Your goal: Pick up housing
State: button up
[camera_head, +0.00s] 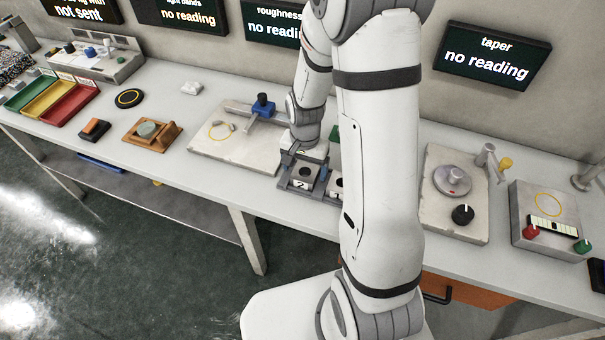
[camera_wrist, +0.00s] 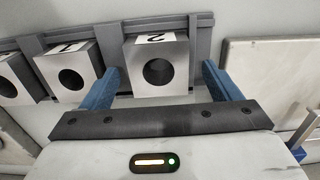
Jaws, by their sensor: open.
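A light grey square housing marked 2 (camera_wrist: 176,82), with a round bore, sits in a dark grey rack (camera_wrist: 108,35). In the wrist view my gripper (camera_wrist: 160,71) is open, with one blue finger on either side of this housing. A gap shows on both sides; contact cannot be made out. A housing marked 1 (camera_wrist: 88,88) and a third housing (camera_wrist: 22,90) stand to its left in the wrist view. In the head view the housing marked 2 (camera_head: 301,184) is under my gripper (camera_head: 305,158), and my arm hides part of the rack.
A stone plate with a blue-handled fixture (camera_head: 235,152) lies left of the rack. Right of my arm are a plate with a round dial (camera_head: 440,200) and a box with coloured knobs (camera_head: 540,215). A wooden block (camera_head: 152,134) and coloured trays (camera_head: 50,100) are further left.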

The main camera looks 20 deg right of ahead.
jog(key=shift+f, duration=0.4)
jog(key=c, duration=1.5)
jog(key=shift+o, duration=0.2)
